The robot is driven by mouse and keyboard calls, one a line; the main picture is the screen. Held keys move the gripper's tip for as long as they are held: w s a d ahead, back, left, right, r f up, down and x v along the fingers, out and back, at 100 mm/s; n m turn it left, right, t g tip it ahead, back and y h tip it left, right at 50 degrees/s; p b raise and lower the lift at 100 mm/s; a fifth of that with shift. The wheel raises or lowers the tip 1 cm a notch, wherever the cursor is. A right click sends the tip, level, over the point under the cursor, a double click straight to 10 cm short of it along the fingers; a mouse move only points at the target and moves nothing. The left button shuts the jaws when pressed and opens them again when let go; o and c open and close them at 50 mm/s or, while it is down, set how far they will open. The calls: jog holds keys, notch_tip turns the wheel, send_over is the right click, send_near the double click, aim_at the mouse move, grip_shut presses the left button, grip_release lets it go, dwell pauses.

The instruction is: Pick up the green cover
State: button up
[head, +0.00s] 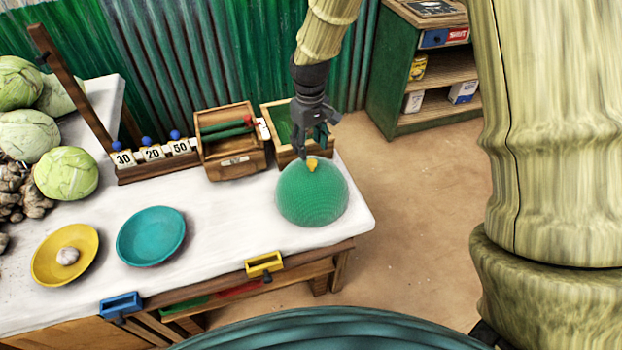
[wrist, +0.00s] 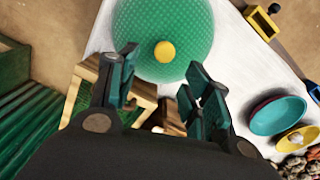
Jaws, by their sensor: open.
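The green cover (head: 312,197) is a mesh dome with a small yellow knob (head: 312,165) on top. It sits on the white table near its right end. My gripper (head: 318,150) is above and just behind the dome, near the knob in the head view. In the wrist view, the open fingers (wrist: 157,82) are apart with nothing between them. There the dome (wrist: 190,25) and its yellow knob (wrist: 164,52) lie beyond the fingertips, and I cannot tell the exact gap. What is under the cover is hidden.
A teal plate (head: 151,237) and a yellow plate (head: 50,262) holding a pale bulb stand left on the white table (head: 225,215). A wooden box (head: 232,150) and an open wooden crate (head: 275,118) are behind the dome. Cabbages (head: 66,174) lie far left.

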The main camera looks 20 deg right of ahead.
aim_at(312, 161)
jog(key=shift+s+d+f+p, duration=0.1)
jog(key=shift+s+f+p, duration=0.15)
jog(key=shift+f, duration=0.55)
jog(key=shift+s+a+f+p, duration=0.1)
jog(key=shift+s+f+p, duration=0.15)
jog(key=shift+f, duration=0.5)
jog(key=shift+s+d+f+p, duration=0.15)
jog(key=shift+f+p, duration=0.2)
jog(key=shift+f, duration=1.3)
grip_shut()
